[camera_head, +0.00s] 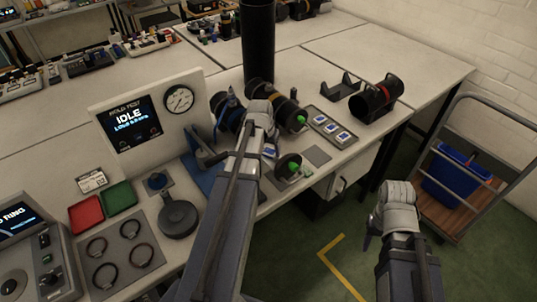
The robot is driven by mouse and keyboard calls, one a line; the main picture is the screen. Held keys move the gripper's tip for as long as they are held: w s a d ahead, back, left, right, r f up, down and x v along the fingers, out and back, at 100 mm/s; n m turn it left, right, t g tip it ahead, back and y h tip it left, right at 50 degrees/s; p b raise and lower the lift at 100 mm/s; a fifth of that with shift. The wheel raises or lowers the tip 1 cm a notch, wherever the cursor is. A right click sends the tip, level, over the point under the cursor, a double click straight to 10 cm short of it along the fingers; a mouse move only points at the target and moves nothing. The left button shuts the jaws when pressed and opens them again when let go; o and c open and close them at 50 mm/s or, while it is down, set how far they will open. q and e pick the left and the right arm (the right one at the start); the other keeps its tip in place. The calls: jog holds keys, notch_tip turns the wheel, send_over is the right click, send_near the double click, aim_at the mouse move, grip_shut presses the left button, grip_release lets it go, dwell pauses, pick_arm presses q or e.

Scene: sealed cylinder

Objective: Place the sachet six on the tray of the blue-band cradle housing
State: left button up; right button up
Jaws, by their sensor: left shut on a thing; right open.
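The blue-band housing (219,105) is a dark cylinder lying on the bench, left of my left gripper and partly hidden by it. Its tray cannot be made out clearly. My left gripper (260,112) is over the bench between the blue-band housing and an orange-band housing (287,108). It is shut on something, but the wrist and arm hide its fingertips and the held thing. Several small blue-and-white sachets (331,128) lie in a grey holder (312,111); their numbers are too small to read. My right gripper (396,194) is open over the floor, right of the bench.
A red-band housing (384,101) and an empty black cradle (341,86) stand at the right. A tall black column (259,40) rises behind. The test panel (150,112) reads IDLE. Red (86,213) and green (118,195) trays lie left. A cart (458,185) stands right.

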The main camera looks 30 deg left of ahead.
pick_arm(q)
jog(key=shift+f, duration=0.15)
jog(key=o, duration=1.3)
jog(key=p+v, duration=1.2)
jog(key=shift+r, duration=0.25)
